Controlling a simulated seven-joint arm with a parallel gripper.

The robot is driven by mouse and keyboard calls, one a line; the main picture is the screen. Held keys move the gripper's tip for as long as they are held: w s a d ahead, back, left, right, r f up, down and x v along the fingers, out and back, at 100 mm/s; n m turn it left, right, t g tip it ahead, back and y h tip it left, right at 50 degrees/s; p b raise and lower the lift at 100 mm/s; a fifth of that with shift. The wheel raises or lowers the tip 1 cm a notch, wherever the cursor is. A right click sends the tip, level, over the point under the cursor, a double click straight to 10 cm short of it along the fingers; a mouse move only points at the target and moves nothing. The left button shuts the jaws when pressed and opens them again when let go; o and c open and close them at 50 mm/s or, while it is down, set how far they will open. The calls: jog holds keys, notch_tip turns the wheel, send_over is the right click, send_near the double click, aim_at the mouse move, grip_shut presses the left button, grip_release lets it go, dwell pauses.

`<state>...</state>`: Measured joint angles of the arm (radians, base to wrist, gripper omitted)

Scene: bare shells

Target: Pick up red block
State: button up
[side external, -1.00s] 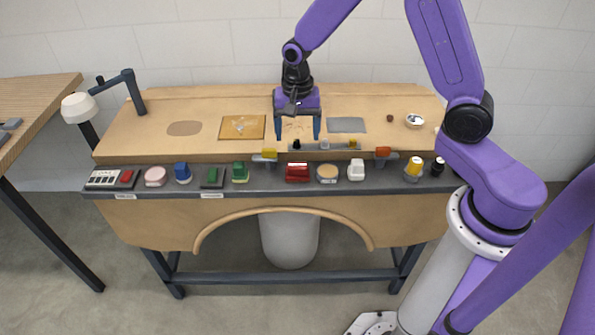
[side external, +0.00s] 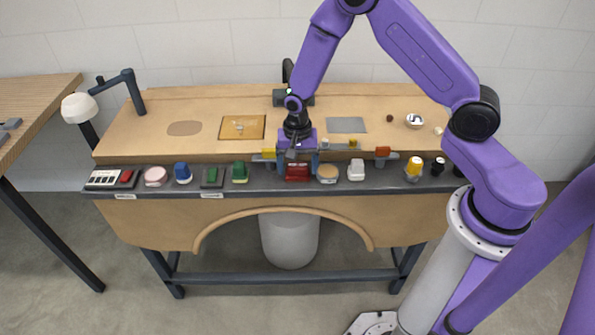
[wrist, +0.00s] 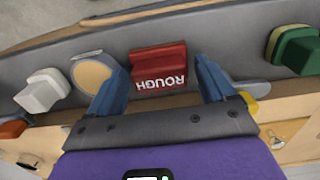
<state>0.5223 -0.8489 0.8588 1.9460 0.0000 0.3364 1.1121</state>
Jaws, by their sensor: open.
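The red block (side external: 297,172) sits on the dark front strip of the bench, near its middle. In the wrist view the red block (wrist: 158,66) shows the word "ROUGH" upside down on its face. My gripper (side external: 297,168) is open above the strip, and its blue fingers reach down toward the block. In the wrist view my gripper (wrist: 160,85) has one finger to either side of the block, with visible gaps. I cannot tell how far down the fingertips reach beside it.
A round tan pad (side external: 327,173) and a white block (side external: 356,170) stand right of the red block. A green block (side external: 240,172) stands left. A raised rail (side external: 335,147) with small coloured pieces runs just behind. Open bench top lies further back.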

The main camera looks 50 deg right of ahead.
jog(key=shift+f, duration=0.65)
jog(key=c, duration=0.8)
jog(key=shift+c, duration=0.2)
jog(key=shift+r, duration=0.1)
